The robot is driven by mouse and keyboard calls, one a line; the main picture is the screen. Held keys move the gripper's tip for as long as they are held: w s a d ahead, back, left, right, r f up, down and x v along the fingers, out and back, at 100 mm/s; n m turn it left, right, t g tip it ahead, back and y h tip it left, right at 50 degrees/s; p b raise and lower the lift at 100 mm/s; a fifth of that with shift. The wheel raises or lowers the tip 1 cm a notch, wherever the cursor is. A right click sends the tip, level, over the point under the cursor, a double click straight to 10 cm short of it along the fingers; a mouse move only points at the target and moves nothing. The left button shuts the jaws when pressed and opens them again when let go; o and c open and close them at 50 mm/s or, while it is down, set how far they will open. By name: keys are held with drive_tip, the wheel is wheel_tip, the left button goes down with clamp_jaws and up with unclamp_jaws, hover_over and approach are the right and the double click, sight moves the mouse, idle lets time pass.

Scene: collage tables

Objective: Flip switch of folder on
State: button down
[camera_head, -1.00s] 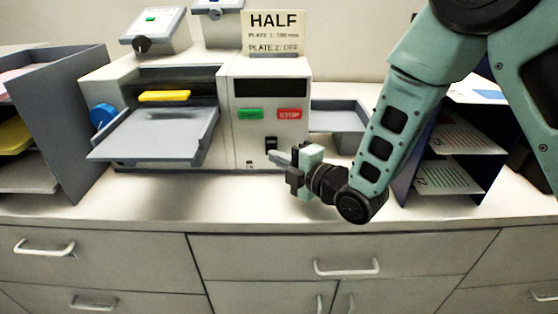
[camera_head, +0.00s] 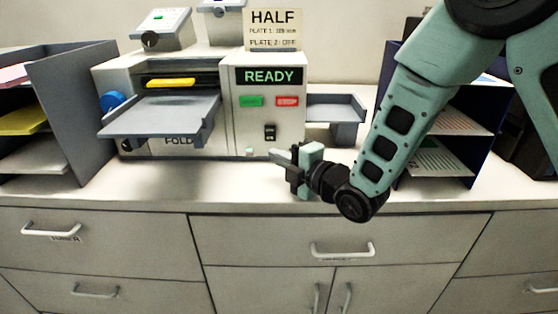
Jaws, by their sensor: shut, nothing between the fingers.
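The folder (camera_head: 242,115) is a white machine on the counter, left of centre. Its display (camera_head: 269,76) is lit and reads READY in green. A black rocker switch (camera_head: 269,132) sits low on its front panel, below a green button (camera_head: 251,101) and a red STOP button (camera_head: 287,101). A small light at the panel's bottom left glows green. My gripper (camera_head: 278,156) is shut and empty, a little below and right of the switch, apart from it. The switch is in full view.
A grey feed tray (camera_head: 160,117) juts from the folder's left front and another tray (camera_head: 335,108) from its right side. Paper racks stand at far left (camera_head: 80,115) and behind my arm (camera_head: 455,160). The counter front is clear.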

drive_tip(key=shift+s+d+f, duration=0.2)
drive_tip(key=shift+d+f, duration=0.1)
drive_tip(key=shift+d, duration=0.15)
drive_tip(key=b+v, duration=0.1)
drive_tip(key=v, duration=0.1)
drive_tip(key=b+v, duration=0.1)
drive_tip(key=v, duration=0.2)
drive_tip(key=f+b+v, duration=0.1)
drive_tip(key=v, duration=0.2)
